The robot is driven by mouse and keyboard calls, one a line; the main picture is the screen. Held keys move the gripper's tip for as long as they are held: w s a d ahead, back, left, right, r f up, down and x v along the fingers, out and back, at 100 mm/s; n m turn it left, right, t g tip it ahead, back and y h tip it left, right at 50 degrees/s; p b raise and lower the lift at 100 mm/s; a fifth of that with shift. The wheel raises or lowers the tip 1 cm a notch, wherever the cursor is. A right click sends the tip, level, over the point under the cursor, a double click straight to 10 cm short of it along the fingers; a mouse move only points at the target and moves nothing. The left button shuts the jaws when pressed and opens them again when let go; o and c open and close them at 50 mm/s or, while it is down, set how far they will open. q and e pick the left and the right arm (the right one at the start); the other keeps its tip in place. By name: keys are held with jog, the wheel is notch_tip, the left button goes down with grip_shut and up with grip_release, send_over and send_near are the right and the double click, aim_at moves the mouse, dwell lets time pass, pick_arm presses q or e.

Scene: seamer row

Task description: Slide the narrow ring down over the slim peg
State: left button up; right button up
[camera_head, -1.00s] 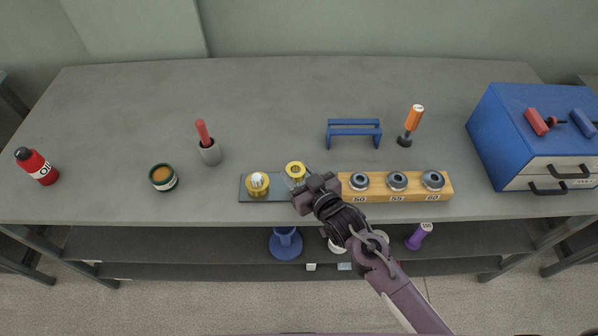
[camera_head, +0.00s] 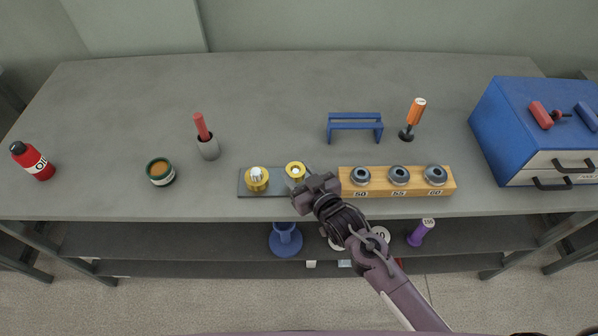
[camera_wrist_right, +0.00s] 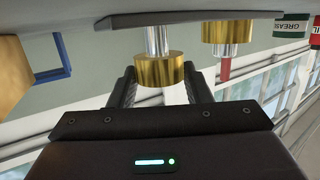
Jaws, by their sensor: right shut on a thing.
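My right gripper (camera_head: 299,182) is shut on the narrow brass ring (camera_head: 295,169), gripping its sides. In the right wrist view, seen upside down, the same ring (camera_wrist_right: 161,72) is level and in line with the silver slim peg (camera_wrist_right: 157,40). A length of bare peg shows between the ring and the dark base plate (camera_wrist_right: 190,18), so the ring is apart from the plate. A pale peg top shows in the ring's hole in the head view; how deep the peg sits inside is hidden. A second brass ring (camera_head: 257,180) is around the other peg (camera_head: 256,173). My left gripper is out of view.
A wooden block (camera_head: 447,187) with several grey rings stands just right of my gripper. A blue stand (camera_head: 355,122), an orange-handled tool (camera_head: 415,112) and a blue cabinet (camera_head: 520,150) are farther right. A grease tin (camera_head: 160,172) and an oil bottle (camera_head: 33,161) stand left.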

jog(key=shift+f+b, duration=0.9)
jog(key=shift+f, duration=0.4)
jog(key=o, duration=1.1)
jog(key=shift+o, duration=0.2)
jog(key=b+v, duration=0.1)
jog(key=v, duration=0.6)
jog(key=shift+f, duration=0.1)
jog(key=shift+s+d, duration=0.2)
jog(key=shift+s, duration=0.2)
